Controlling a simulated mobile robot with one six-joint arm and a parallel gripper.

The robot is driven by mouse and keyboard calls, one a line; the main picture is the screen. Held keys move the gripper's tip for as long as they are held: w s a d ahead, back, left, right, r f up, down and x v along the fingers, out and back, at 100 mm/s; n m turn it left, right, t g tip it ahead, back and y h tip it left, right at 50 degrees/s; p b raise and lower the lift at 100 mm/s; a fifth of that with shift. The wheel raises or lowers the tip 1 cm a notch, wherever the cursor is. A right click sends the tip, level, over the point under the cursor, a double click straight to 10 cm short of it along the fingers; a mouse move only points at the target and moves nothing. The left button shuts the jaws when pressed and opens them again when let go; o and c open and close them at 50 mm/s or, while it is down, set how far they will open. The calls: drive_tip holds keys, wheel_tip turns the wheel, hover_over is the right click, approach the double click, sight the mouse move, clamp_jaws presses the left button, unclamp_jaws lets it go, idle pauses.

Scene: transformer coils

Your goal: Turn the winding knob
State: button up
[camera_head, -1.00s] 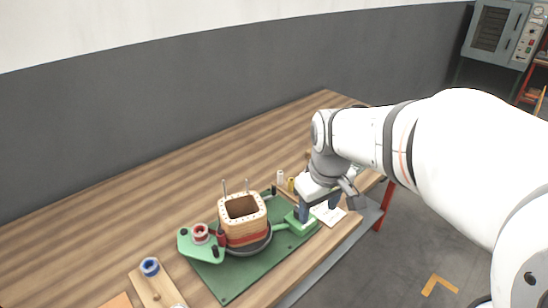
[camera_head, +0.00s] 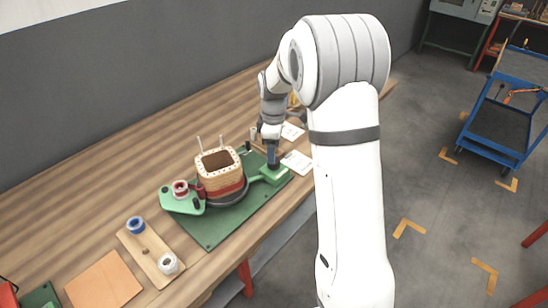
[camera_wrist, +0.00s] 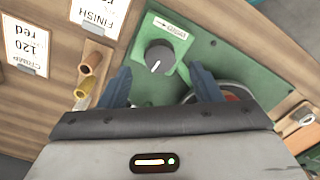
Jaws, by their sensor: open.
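The winding knob (camera_wrist: 158,56) is a dark round knob with a white pointer line, in the wrist view. It sits on a green housing (camera_wrist: 182,42) with a white arrow label, and the housing also shows in the head view (camera_head: 277,175). My gripper (camera_wrist: 162,74) is open, its two blue fingers apart on either side of the knob's near side and holding nothing. In the head view my gripper (camera_head: 272,158) points down over the housing and hides most of the knob. The wooden coil former (camera_head: 218,172) with a red winding stands left of the housing.
A green base plate (camera_head: 210,232) carries the winder on the wooden table (camera_head: 95,210). A red spool (camera_head: 180,188) sits on a green bracket. A wooden board (camera_head: 143,252) holds blue and white spools. Printed cards (camera_head: 296,162) lie beside the housing.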

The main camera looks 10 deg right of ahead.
drive_tip(key=shift+f, duration=2.1)
drive_tip(key=shift+c, duration=0.5)
